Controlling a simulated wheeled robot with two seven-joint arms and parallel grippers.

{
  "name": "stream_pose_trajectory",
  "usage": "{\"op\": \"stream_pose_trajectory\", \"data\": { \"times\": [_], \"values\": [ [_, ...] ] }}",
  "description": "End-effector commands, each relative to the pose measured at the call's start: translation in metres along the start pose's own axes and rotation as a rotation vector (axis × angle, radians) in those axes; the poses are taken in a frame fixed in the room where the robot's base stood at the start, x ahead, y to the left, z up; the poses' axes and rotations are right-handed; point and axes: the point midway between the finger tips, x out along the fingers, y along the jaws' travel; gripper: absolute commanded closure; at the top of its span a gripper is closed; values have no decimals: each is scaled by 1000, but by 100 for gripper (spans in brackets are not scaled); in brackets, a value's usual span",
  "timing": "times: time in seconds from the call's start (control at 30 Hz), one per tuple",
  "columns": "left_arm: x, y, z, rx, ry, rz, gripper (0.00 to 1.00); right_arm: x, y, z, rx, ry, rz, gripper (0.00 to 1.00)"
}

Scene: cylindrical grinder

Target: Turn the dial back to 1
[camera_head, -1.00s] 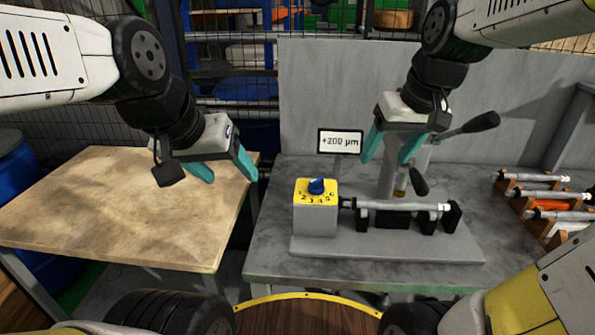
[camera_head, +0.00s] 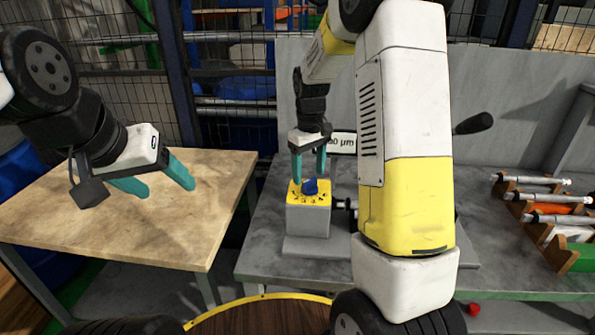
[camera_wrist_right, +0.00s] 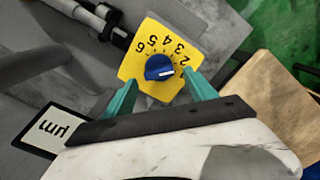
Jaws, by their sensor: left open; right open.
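The blue dial knob (camera_head: 310,186) sits on top of a yellow plate with numbers (camera_head: 296,198), on a grey box (camera_head: 308,220). In the right wrist view the knob (camera_wrist_right: 158,67) has a white mark pointing right, just past the 2. The 1 is not readable there. My right gripper (camera_head: 309,174) is open above the dial, pointing down. In the right wrist view its teal fingers (camera_wrist_right: 161,80) stand either side of the lower part of the knob, apparently apart from it. My left gripper (camera_head: 167,188) is open and empty over the wooden table.
The wooden table (camera_head: 100,225) at left is bare. A display sign (camera_head: 342,140) stands behind the dial, partly hidden by my right arm, which also covers most of the grinder fixture. A rack of metal shafts (camera_head: 545,215) stands at right. A dark lever handle (camera_head: 472,123) sticks out behind.

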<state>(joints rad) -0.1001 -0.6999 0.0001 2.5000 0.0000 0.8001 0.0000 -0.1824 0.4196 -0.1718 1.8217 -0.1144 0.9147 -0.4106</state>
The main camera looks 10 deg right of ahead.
Motion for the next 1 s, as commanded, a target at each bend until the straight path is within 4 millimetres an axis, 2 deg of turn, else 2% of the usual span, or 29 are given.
{"op": "stream_pose_trajectory", "data": {
  "times": [0.1,0.2,0.57,0.87,1.0],
  "values": [
    [0,0,0,0,0,0,35,18,0,0,1,-2,-1,35],
    [0,0,0,0,0,0,35,27,0,0,1,0,0,35],
    [0,0,0,0,0,0,35,33,0,0,1,1,0,35],
    [0,0,0,0,0,0,35,33,0,0,1,2,1,93],
    [0,0,0,0,0,0,35,33,0,0,6,2,1,95]
  ]
}}
